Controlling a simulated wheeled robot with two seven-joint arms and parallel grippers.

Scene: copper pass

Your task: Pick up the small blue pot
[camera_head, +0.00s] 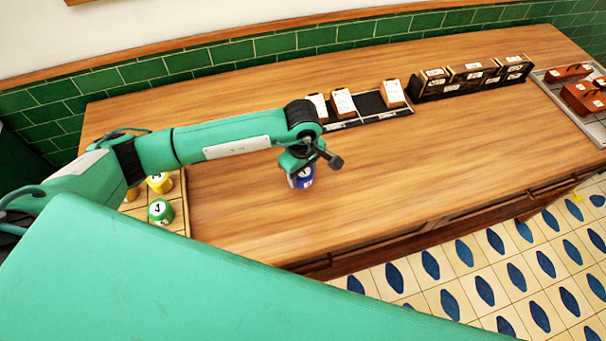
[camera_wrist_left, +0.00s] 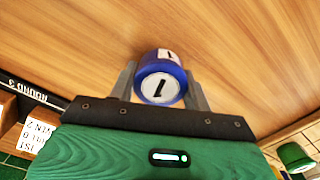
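The small blue pot (camera_head: 306,183) is below my left gripper (camera_head: 303,170), over the middle front of the wooden counter. In the left wrist view the blue pot (camera_wrist_left: 160,80) shows a white top and a side label, both marked 1. The two grey fingers of my left gripper (camera_wrist_left: 160,78) lie close against its opposite sides, with no clear gap. The gripper looks shut on the pot. I cannot tell whether the pot touches the counter. My right gripper is not in view.
A tray (camera_head: 186,200) at the left holds yellow and green pots (camera_head: 161,211), partly behind my left arm. A dark rack (camera_head: 372,104) with cards and dark boxes (camera_head: 472,78) stand at the back. A metal tray (camera_head: 547,82) with reddish boxes is at the right. The counter's middle right is clear.

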